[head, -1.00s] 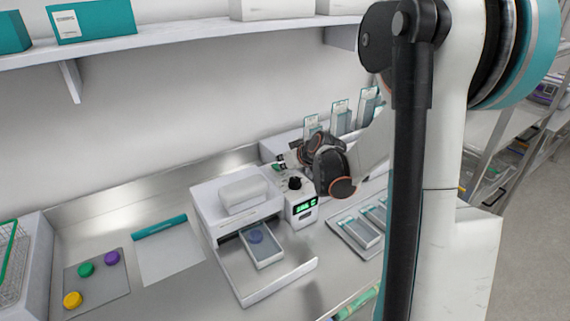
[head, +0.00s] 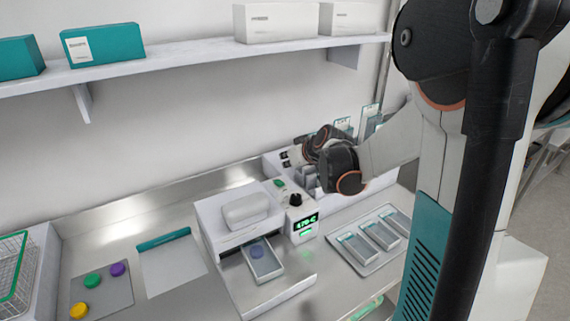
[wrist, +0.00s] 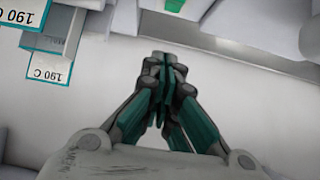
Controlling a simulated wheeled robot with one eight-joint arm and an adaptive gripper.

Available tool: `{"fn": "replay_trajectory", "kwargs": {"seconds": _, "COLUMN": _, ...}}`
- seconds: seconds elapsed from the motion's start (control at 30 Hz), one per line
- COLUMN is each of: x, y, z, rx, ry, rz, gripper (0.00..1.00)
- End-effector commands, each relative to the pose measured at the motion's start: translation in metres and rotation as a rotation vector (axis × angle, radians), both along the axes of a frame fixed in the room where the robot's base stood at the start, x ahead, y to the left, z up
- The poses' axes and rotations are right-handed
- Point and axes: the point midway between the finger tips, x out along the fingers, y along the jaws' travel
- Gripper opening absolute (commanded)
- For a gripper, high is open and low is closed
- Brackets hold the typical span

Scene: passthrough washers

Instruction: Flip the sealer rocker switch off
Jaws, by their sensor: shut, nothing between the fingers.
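The sealer (head: 238,205) is a white machine on the steel bench in the head view. Its control box (head: 303,214) has a lit green display and a black knob. A small green rocker switch (head: 280,184) sits on top, behind and left of the knob. The switch's tilt is too small to tell. My gripper (wrist: 163,62) is shut and empty, with its fingertips together in the wrist view. In the head view it is above and right of the switch, behind the knob, apart from the switch. A green part shows at the top edge of the wrist view.
A tray of pouches (head: 368,240) lies right of the sealer. A rack with upright labelled cards (head: 371,118) stands behind my gripper. A tray of colored discs (head: 103,295), a sheet with a teal bar and a wire basket (head: 14,268) are left. A shelf (head: 180,62) runs above.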

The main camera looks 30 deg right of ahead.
Motion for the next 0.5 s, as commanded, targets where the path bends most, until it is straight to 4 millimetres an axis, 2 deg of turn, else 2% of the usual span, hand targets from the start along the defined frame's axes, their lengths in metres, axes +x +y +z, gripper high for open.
{"fn": "replay_trajectory", "kwargs": {"seconds": 0.03, "x": -0.007, "y": -0.001, "z": 0.011, "rx": 0.000, "ry": 0.000, "rz": -0.002, "gripper": 0.00}}
{"fn": "replay_trajectory", "kwargs": {"seconds": 0.2, "x": -0.020, "y": -0.001, "z": 0.030, "rx": 0.001, "ry": 0.000, "rz": -0.002, "gripper": 0.00}}
{"fn": "replay_trajectory", "kwargs": {"seconds": 0.5, "x": -0.028, "y": -0.001, "z": 0.040, "rx": 0.000, "ry": 0.001, "rz": 0.000, "gripper": 0.00}}
